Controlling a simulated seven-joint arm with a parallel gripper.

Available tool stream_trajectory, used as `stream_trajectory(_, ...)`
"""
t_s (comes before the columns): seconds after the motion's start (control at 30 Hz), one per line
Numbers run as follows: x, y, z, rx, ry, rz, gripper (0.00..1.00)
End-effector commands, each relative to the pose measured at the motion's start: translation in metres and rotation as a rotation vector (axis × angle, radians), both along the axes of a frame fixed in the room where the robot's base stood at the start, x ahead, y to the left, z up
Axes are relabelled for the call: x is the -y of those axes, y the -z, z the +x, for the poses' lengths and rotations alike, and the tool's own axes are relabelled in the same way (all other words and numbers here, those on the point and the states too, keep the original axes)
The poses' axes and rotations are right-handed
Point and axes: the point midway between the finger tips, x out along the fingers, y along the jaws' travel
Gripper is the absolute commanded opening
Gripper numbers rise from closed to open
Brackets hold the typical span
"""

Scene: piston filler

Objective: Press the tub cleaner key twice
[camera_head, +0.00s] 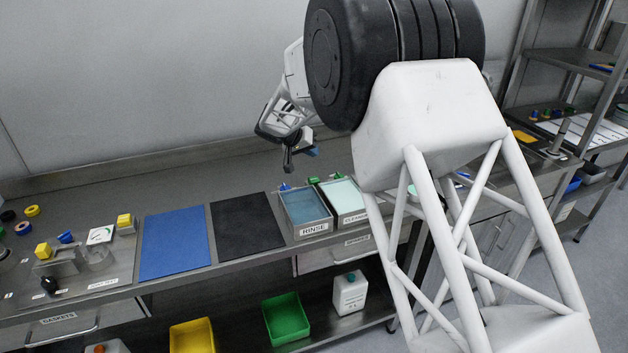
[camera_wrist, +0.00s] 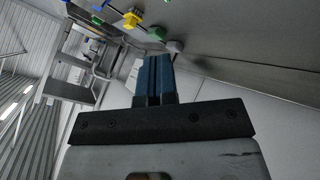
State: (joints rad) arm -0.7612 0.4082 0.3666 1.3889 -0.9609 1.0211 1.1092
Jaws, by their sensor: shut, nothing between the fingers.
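The cleaner tub (camera_head: 346,217) holds pale green liquid and sits to the right of the rinse tub (camera_head: 315,229). Small green pieces (camera_head: 313,180) show at the back edge of the tubs. I cannot tell which thing is the tub cleaner key. My gripper (camera_head: 313,152) is above and behind the tubs, apart from them. In the wrist view, its blue fingers (camera_wrist: 155,78) are together and empty. Beyond them, a green piece (camera_wrist: 157,33), a yellow piece (camera_wrist: 131,18) and a grey rounded piece (camera_wrist: 174,46) stand along the surface. My arm hides part of the bench.
A blue mat (camera_head: 174,242) and a black mat (camera_head: 247,226) lie left of the tubs. Yellow-knobbed fixtures and a gauge (camera_head: 100,235) stand further left. A back wall (camera_head: 150,80) rises behind the bench. Green (camera_head: 285,318) and yellow (camera_head: 192,337) bins sit below.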

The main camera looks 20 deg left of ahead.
Motion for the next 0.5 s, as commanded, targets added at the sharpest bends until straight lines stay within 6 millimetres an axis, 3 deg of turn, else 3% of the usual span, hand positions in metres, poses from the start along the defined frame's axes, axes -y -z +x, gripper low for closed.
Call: stream_trajectory(0.5, 0.0, 0.052, 0.0, -0.001, 0.0, -0.001, 0.0)
